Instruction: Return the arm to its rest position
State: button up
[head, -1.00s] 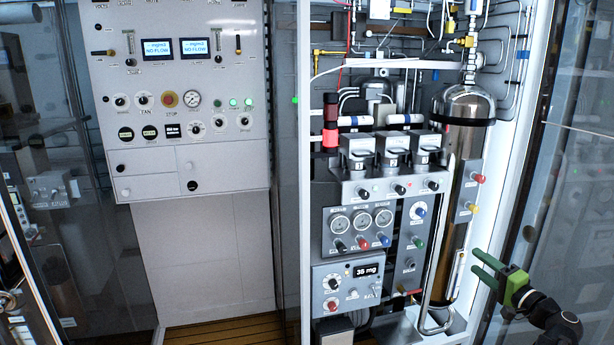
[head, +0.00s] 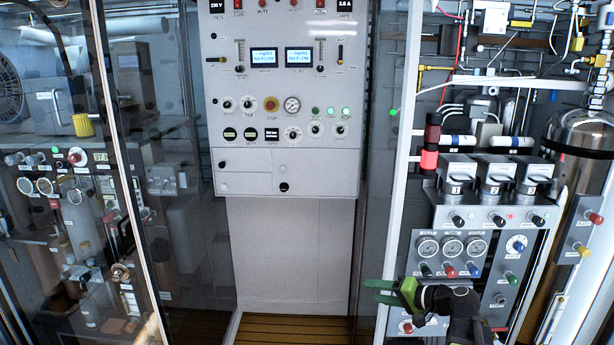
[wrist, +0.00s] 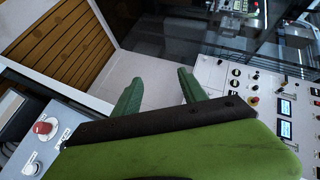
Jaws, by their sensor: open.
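My gripper (head: 381,291) is green with a dark wrist and shows low in the head view, in front of the lower part of the fill panel (head: 477,215). Its two green fingers point left toward the gap beside the white frame post. In the wrist view the fingers of my gripper (wrist: 158,90) stand apart with nothing between them. My dark arm reaches in from the bottom right and hides the lower control box of the panel.
A white control cabinet (head: 285,130) with displays stands at the centre over a wooden floor (head: 290,328). A white frame post (head: 404,150) stands close to my gripper. Glass panels (head: 150,150) are at left. A steel cylinder (head: 585,150) is at right.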

jog(key=s+a+f+n+g+h+p, duration=0.1)
jog(key=s+a+f+n+g+h, duration=0.15)
jog(key=s+a+f+g, duration=0.4)
jog(key=s+a+f+n+g+h+p, duration=0.1)
jog(key=s+a+f+n+h, duration=0.15)
jog(key=a, duration=0.65)
jog(key=s+d+f+g+h, duration=0.1)
jog(key=s+d+f+h, duration=0.2)
jog(key=d, duration=0.6)
jog(key=shift+s+d+m+g+h, duration=0.35)
jog(key=shift+s+m+h, duration=0.05)
jog(key=shift+s+h, duration=0.6)
jog(key=shift+f, duration=0.1)
dwell(2.9)
